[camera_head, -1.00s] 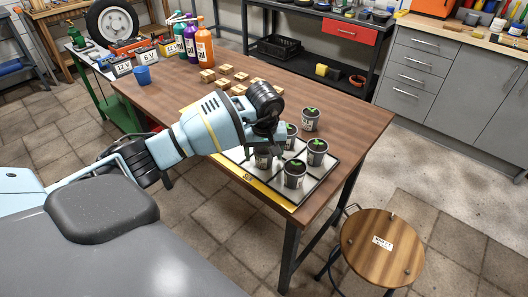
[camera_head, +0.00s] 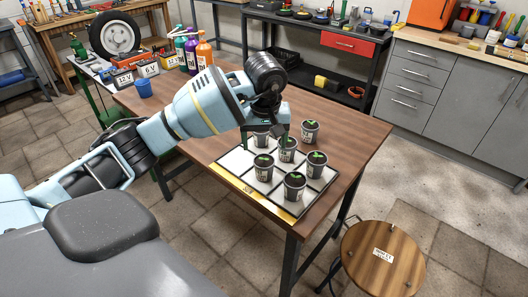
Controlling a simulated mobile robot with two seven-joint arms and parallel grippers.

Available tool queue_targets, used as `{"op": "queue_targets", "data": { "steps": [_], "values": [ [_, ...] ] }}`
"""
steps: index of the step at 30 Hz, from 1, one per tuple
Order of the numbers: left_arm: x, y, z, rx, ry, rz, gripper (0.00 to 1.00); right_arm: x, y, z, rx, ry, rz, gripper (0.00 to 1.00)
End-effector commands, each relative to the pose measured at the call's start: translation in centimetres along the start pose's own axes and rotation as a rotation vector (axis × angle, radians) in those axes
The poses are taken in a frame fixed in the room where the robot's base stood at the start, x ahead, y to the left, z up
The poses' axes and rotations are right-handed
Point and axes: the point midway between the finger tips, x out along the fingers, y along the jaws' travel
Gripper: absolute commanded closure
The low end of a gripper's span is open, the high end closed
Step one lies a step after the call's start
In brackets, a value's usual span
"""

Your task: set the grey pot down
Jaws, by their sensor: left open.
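Several grey pots with small green seedlings stand upright on a white gridded tray (camera_head: 235,161) with a yellow front edge, on the wooden table. My left gripper (camera_head: 264,136) is open over the tray's back left part, pointing down. One grey pot (camera_head: 262,140) shows between and below its fingers, partly hidden by them; I cannot tell whether they touch it. Another grey pot (camera_head: 263,169) stands just in front of the gripper. Others are the middle pot (camera_head: 287,152), the right pot (camera_head: 316,166), the front pot (camera_head: 294,188) and the back pot (camera_head: 310,133). My right gripper is out of view.
A round stool (camera_head: 382,259) is at the front right. The table's right side (camera_head: 350,130) is clear.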

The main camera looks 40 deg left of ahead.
Motion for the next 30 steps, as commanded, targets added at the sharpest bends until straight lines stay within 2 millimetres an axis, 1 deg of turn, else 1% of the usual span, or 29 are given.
{"op": "queue_targets", "data": {
  "steps": [1, 3, 7, 18, 20, 21, 23, 26, 27, 29, 30],
  "values": [
    [-0.7, 0.0, 0.0, 0.001, 0.001, 0.000, 0.23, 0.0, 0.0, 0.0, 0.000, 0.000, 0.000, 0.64],
    [-1.2, 0.0, 0.0, 0.001, 0.000, 0.000, 0.23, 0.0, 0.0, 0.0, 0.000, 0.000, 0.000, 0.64],
    [-1.8, -0.1, 0.0, -0.001, 0.000, -0.002, 0.23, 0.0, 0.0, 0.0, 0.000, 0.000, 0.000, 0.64],
    [-1.8, 0.0, 0.0, 0.000, -0.001, -0.002, 0.23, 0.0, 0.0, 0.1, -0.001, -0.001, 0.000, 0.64],
    [-1.6, 0.1, 0.2, 0.000, -0.007, 0.003, 0.23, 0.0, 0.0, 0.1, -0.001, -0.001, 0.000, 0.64],
    [-1.2, 0.4, 0.7, -0.001, -0.021, 0.014, 0.23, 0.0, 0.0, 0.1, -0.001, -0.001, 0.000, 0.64],
    [-0.2, 1.2, 1.9, -0.007, -0.061, 0.045, 0.23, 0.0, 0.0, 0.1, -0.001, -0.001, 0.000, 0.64],
    [2.4, 3.4, 5.8, -0.039, -0.188, 0.136, 0.23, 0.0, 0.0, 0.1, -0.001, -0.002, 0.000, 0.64],
    [3.5, 4.4, 7.8, -0.065, -0.257, 0.181, 0.23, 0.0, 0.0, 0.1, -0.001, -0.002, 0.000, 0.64],
    [4.9, 6.0, 11.2, -0.116, -0.378, 0.248, 0.23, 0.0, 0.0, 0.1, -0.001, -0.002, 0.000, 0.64],
    [5.6, 6.9, 13.5, -0.158, -0.466, 0.293, 0.23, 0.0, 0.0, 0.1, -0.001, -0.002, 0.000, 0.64]
  ]
}}
